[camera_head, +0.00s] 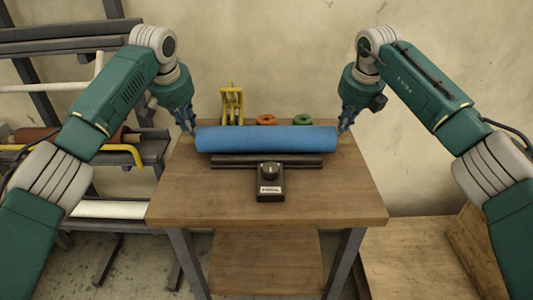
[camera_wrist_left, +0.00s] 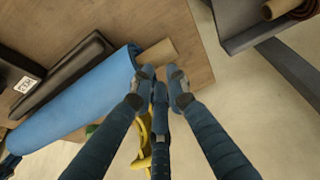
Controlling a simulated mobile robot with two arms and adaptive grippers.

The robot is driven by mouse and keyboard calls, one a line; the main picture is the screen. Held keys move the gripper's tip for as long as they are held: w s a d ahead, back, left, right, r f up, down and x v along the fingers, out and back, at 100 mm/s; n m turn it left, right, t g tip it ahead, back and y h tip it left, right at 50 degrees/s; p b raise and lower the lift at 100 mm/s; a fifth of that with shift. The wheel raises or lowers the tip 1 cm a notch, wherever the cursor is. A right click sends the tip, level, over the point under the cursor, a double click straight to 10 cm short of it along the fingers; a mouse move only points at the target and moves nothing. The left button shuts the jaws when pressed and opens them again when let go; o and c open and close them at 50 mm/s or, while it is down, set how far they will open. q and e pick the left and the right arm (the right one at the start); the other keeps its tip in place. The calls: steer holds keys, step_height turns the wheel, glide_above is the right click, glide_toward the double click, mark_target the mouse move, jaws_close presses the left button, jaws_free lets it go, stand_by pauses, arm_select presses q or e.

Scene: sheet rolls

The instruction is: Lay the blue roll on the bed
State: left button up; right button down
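The blue roll (camera_head: 265,139) lies lengthwise across the table, just behind the bed of dark parallel bars (camera_head: 225,163). In the left wrist view the blue roll (camera_wrist_left: 75,105) runs beside a dark bar (camera_wrist_left: 65,72), and its brown core (camera_wrist_left: 157,53) sticks out at the end. My left gripper (camera_head: 191,130) is at the roll's left end; in its wrist view the fingertips (camera_wrist_left: 159,80) are apart, close to the core, with nothing visible between them. My right gripper (camera_head: 345,130) is at the roll's right end; its fingers are too small to judge.
A black box with a knob (camera_head: 269,182) stands in front of the bars. Behind the roll are a yellow stand (camera_head: 231,104), an orange ring (camera_head: 267,120) and a green ring (camera_head: 302,119). A rack (camera_head: 60,45) stands left. The table's front (camera_head: 330,200) is clear.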

arm_select(q)
steer(key=shift+s+a, duration=0.2)
steer(key=shift+a, duration=0.25)
arm_select(e)
steer(key=shift+s+d, duration=0.2)
steer(key=shift+d, duration=0.35)
arm_select(q)
steer(key=shift+w+a+f, duration=0.15)
steer(key=shift+f, duration=0.05)
arm_select(e)
steer(key=c, duration=2)
jaws_free()
steer(key=shift+w+d+f, duration=0.1)
steer(key=shift+w+f, duration=0.05)
steer(key=shift+f, duration=0.05)
steer(key=shift+r, duration=0.1)
arm_select(q)
steer(key=shift+r, duration=0.1)
arm_select(e)
steer(key=shift+r, duration=0.1)
arm_select(q)
steer(key=v, duration=1.2)
arm_select(e)
steer(key=v, duration=1.1)
steer(key=shift+r, duration=0.35)
